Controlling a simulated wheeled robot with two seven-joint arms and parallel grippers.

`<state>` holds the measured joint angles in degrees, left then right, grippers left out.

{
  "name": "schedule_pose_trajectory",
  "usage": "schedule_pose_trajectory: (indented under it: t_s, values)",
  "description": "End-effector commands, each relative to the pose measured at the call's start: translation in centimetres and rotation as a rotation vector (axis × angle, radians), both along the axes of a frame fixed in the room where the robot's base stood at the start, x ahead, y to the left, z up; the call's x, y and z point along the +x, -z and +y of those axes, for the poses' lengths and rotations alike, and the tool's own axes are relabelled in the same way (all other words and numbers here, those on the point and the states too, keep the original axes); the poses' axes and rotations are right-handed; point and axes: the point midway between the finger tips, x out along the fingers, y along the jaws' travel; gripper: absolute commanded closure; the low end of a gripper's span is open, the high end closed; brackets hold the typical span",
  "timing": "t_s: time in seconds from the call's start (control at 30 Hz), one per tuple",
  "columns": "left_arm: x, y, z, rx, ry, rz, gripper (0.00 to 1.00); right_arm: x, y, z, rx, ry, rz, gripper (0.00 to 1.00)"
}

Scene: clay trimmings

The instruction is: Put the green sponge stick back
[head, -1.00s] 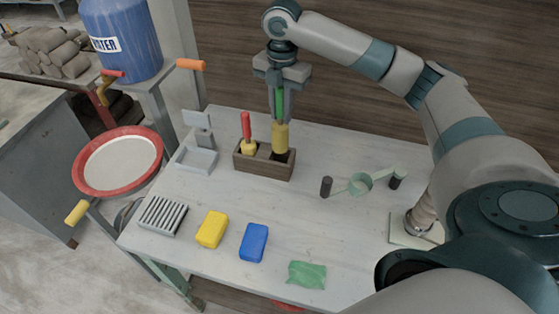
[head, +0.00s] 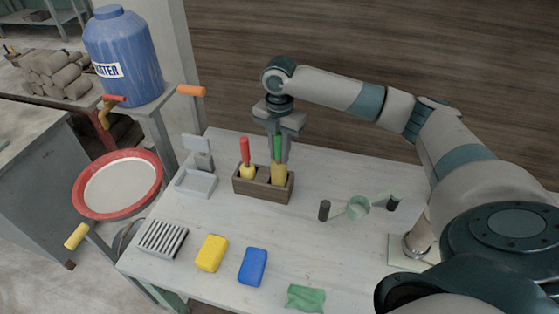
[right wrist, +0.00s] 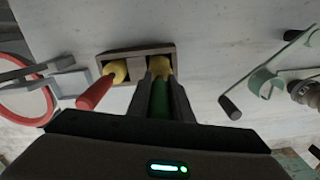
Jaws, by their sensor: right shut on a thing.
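The green sponge stick (head: 278,150) has a green handle and a yellow sponge end. It stands upright with its sponge end at the right compartment of the brown wooden holder (head: 262,189). My right gripper (head: 279,150) is shut on its green handle from above. In the right wrist view the green handle (right wrist: 160,98) lies between the two fingers, with the yellow sponge beyond at the holder. How deep the sponge sits is partly hidden. A red-handled sponge stick (head: 245,153) stands in the left compartment. My left gripper is not in view.
A grey stand with a tray (head: 195,184) is left of the holder. A ribbed rack (head: 163,238), yellow block (head: 211,253), blue block (head: 253,267) and green cloth (head: 305,298) lie toward the front. Table between is clear.

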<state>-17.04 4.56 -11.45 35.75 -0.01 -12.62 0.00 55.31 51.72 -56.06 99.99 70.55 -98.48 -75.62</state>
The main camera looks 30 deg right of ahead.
Motion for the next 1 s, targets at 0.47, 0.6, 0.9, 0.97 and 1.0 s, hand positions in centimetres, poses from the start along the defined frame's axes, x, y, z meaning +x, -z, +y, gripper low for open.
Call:
schedule_pose_trajectory:
  t_s: [0.47,0.6,0.9,0.97,1.0]
  values:
    - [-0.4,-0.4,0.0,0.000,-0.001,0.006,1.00,0.0,1.0,0.0,-0.001,0.000,0.002,1.00]
    - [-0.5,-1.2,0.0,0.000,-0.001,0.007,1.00,-0.1,2.5,0.0,0.000,0.000,0.003,1.00]
    - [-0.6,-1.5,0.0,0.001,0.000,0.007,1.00,0.0,4.2,0.0,-0.001,0.000,0.000,1.00]
    - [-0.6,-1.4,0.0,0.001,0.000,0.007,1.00,0.0,4.2,0.0,-0.001,0.000,0.000,1.00]
    - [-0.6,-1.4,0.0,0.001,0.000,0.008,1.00,0.0,4.2,0.0,-0.001,0.000,0.000,1.00]
